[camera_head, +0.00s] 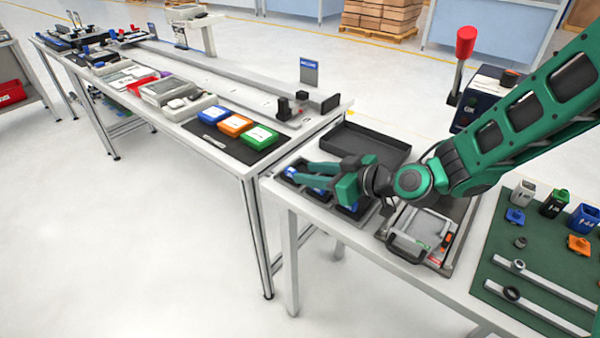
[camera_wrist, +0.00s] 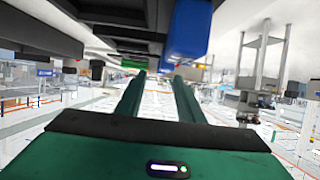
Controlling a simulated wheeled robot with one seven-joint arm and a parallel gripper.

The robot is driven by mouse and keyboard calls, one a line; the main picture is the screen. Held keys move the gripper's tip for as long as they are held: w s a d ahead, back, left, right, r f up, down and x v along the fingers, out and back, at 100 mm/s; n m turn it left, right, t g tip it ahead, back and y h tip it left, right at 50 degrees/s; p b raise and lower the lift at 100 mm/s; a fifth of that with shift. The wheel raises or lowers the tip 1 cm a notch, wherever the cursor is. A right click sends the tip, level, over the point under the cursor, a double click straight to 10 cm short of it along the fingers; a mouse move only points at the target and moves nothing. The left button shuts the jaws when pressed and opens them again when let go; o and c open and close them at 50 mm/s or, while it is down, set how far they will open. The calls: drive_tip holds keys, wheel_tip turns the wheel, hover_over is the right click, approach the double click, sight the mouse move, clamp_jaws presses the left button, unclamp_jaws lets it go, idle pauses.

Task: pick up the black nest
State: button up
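A black nest (camera_head: 375,212), a low dark tray with compartments holding blue pieces (camera_head: 322,191), lies near the left end of the table in the head view. My green gripper (camera_head: 298,172) is over it, its fingers pointing left and hiding much of it. In the wrist view the two fingers (camera_wrist: 160,78) are apart with a gap between them. A dark structure (camera_wrist: 120,28) and a blue block (camera_wrist: 188,30) fill the top of that view; I cannot tell whether the fingers touch either.
A larger empty black tray (camera_head: 365,143) lies behind the gripper. A grey case with a handle (camera_head: 422,238) sits to the right, and a green mat (camera_head: 540,262) with small parts lies farther right. Another bench (camera_head: 225,150) adjoins on the left.

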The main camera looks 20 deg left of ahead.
sight(295, 171)
drive_tip(key=x, duration=0.5)
drive_tip(key=shift+f, duration=0.1)
drive_tip(key=shift+s, duration=0.1)
clamp_jaws()
